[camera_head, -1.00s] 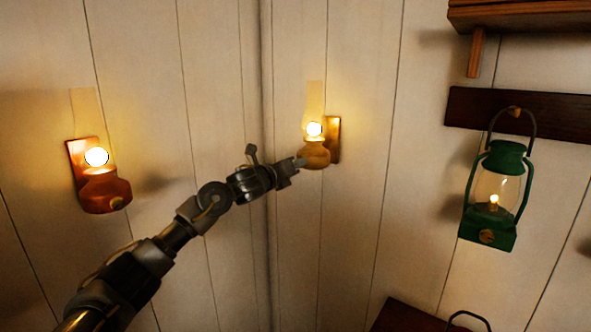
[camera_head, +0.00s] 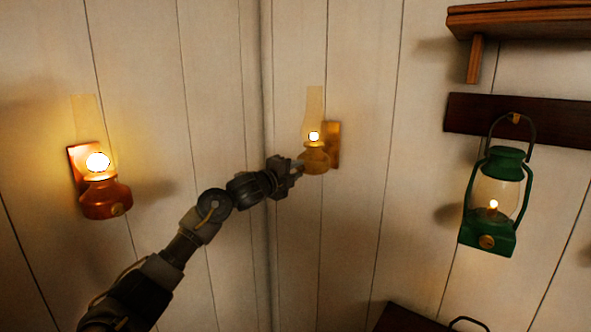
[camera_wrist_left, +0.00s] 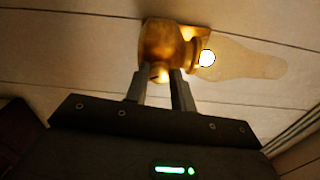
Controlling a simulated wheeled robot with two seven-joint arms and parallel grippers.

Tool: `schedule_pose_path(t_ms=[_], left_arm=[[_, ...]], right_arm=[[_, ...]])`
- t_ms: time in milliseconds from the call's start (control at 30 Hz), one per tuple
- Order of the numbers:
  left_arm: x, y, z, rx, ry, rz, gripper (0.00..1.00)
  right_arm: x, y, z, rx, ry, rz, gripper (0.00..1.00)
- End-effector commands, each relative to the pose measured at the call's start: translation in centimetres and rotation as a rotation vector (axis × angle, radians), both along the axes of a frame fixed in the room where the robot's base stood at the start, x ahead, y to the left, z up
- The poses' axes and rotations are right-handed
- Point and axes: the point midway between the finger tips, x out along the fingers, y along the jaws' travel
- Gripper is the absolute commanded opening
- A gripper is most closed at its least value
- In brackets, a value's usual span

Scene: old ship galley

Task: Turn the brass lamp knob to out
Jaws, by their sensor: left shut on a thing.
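The brass lamp (camera_head: 315,158) hangs on the wall just right of the corner, with a small lit flame under a clear glass chimney. In the left wrist view the brass lamp (camera_wrist_left: 160,40) is at the top, its chimney pointing right. Its knob (camera_wrist_left: 159,73) shows between the two fingertips of my left gripper (camera_wrist_left: 159,82). My left gripper (camera_head: 299,166) is shut on the knob, at the lower left side of the lamp's body in the head view. The fingers partly hide the knob. My right gripper is not in view.
A lit copper lamp (camera_head: 106,198) hangs on the left wall. A lit green lantern (camera_head: 490,232) hangs from a dark rail (camera_head: 565,120) at the right, under a wooden shelf (camera_head: 530,22). Bare plank wall lies between the lamps and the lantern.

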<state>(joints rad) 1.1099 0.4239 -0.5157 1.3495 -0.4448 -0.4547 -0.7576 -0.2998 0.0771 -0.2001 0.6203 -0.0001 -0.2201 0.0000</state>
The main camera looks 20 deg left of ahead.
Motion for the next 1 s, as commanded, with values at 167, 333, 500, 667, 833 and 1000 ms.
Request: schedule_pose_path(t_ms=[167, 333, 500, 667, 833, 1000], left_arm=[[0.0, -0.1, 0.0, -0.156, 0.065, -0.001, 0.02], [0.0, -0.1, 0.0, -0.306, 0.125, -0.001, 0.02], [0.0, -0.1, 0.1, -0.456, 0.185, -0.001, 0.02], [0.0, -0.1, 0.1, -0.596, 0.241, -0.001, 0.02], [0.0, -0.1, 0.1, -0.746, 0.302, -0.001, 0.02], [0.0, -0.1, 0.1, -0.898, 0.362, 0.0, 0.02]], right_arm=[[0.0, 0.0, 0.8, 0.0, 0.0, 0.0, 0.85], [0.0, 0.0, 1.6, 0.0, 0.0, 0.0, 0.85], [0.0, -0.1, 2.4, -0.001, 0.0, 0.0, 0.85], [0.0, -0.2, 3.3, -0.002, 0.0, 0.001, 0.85], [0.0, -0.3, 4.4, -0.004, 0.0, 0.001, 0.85], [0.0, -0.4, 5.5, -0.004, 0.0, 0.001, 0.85]])
